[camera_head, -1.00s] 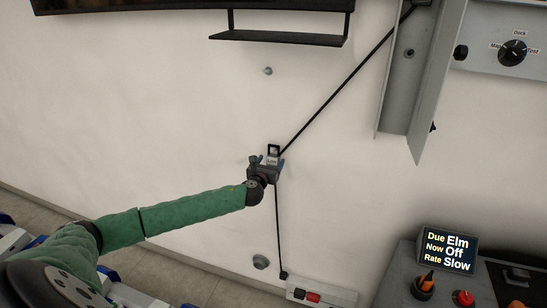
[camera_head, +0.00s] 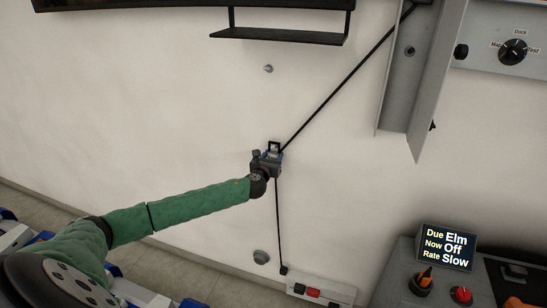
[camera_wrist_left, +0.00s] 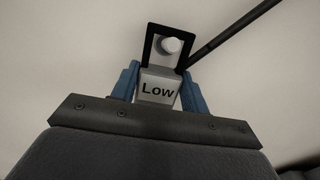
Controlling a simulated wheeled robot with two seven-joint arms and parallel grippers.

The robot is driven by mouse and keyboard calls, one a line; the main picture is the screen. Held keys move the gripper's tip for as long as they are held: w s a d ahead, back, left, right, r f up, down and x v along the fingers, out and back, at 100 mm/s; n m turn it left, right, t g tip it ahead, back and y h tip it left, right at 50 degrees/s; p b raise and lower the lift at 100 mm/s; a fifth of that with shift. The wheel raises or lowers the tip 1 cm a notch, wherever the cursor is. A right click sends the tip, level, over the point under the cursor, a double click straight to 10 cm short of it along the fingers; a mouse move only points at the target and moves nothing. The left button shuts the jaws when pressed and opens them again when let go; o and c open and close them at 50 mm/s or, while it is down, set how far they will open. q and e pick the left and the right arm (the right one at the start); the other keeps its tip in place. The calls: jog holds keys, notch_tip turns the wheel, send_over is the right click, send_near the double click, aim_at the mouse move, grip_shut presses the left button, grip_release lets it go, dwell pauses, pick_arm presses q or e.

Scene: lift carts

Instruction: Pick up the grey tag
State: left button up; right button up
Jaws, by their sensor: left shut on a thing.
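The grey tag (camera_wrist_left: 158,87) carries the word "Low" and has a black square loop (camera_wrist_left: 167,47) at its top. My left gripper (camera_wrist_left: 157,88) is shut on the tag, with a blue finger on each side of it. In the head view the left gripper (camera_head: 270,157) is at the wall, and the tag's loop (camera_head: 274,147) shows just above the fingers. A pale round peg (camera_wrist_left: 172,45) shows through the loop; I cannot tell whether the loop still hangs on it. My right gripper is not in view.
A black cable (camera_head: 340,85) runs from the grey metal channel (camera_head: 415,85) down behind the gripper to a socket strip (camera_head: 320,291). A bare wall knob (camera_head: 268,69) is above. A console with a display (camera_head: 447,249) stands at lower right. The wall to the left is clear.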

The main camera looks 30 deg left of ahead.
pick_arm(q)
jog(key=shift+r, duration=0.15)
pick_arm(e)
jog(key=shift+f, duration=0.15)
pick_arm(q)
jog(key=shift+r+b, duration=0.2)
jog(key=shift+b, duration=0.15)
jog(key=shift+r, duration=0.3)
jog(key=b+v, duration=0.6)
jog(key=v, duration=1.2)
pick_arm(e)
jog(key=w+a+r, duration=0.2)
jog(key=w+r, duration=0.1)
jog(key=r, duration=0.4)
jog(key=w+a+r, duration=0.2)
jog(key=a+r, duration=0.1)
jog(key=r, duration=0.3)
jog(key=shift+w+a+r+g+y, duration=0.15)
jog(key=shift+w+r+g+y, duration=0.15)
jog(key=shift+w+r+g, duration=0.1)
pick_arm(q)
jog(key=shift+a, duration=0.1)
jog(key=shift+o, duration=0.8)
jog(key=shift+c, duration=0.8)
